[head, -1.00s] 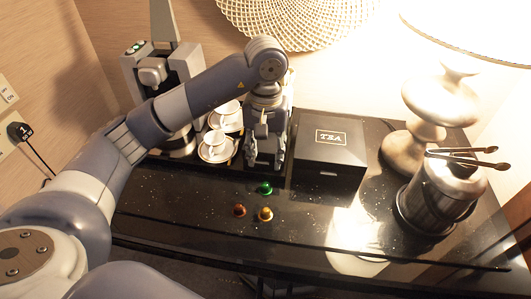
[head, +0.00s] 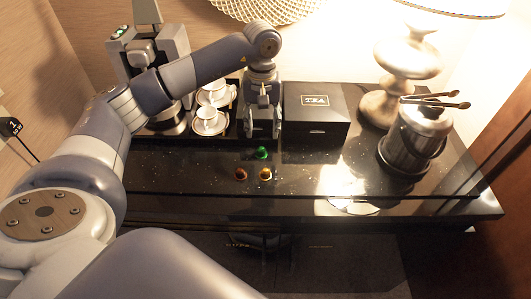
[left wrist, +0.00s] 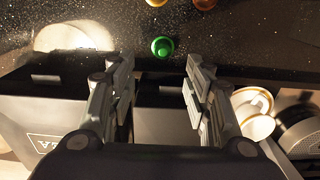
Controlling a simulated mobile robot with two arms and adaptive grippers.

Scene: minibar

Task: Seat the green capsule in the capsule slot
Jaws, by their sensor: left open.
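A green capsule (head: 261,153) stands on the black counter, in front of my left gripper (head: 261,136). In the left wrist view the green capsule (left wrist: 162,47) shows beyond and between the two open fingers (left wrist: 160,80), apart from them. My left gripper points down and is empty. The coffee machine (head: 150,60) stands at the back left, partly hidden by my left arm. Its capsule slot cannot be made out. My right gripper is not in view.
A brown capsule (head: 240,174) and a gold capsule (head: 265,174) stand nearer the front edge. White cups (head: 208,115) on a tray are left of the gripper. A black tea box (head: 316,112), metal bucket with tongs (head: 413,140) and lamp (head: 402,60) stand to the right.

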